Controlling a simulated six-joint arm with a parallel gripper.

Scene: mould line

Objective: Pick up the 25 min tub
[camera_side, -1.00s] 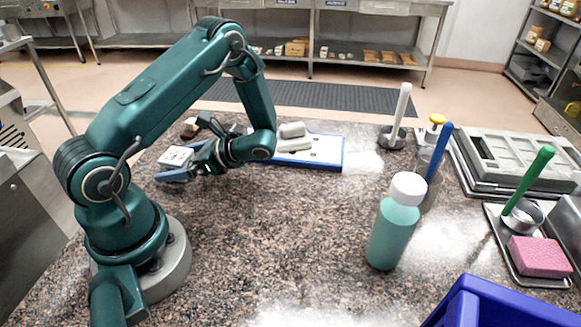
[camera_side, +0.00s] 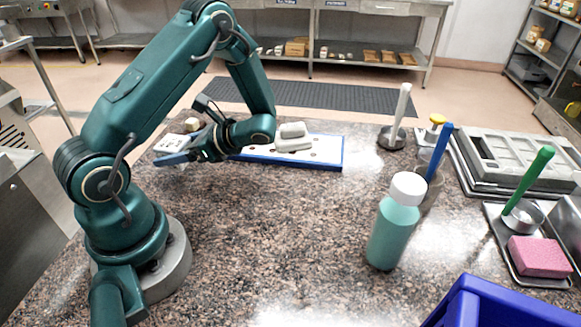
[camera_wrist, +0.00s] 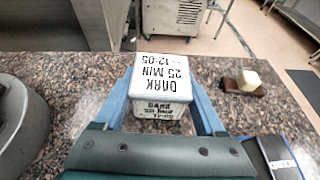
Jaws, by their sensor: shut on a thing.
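The 25 min tub (camera_wrist: 160,75) is a white square tub with black lettering reading DARK, 25 MIN and 12:05. In the wrist view it sits between the two blue fingers of my gripper (camera_wrist: 161,98), which is shut on it from both sides. In the side view my gripper (camera_side: 176,157) is at the left of the counter, with the white tub (camera_side: 170,144) at its fingers. The fingers hide part of the tub there. I cannot tell exactly how far its base is above the counter.
A brown block with a cream piece (camera_wrist: 248,80) lies right of the tub in the wrist view. A green bottle (camera_side: 392,232) and blue bin (camera_side: 480,305) stand at right. The middle counter is clear.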

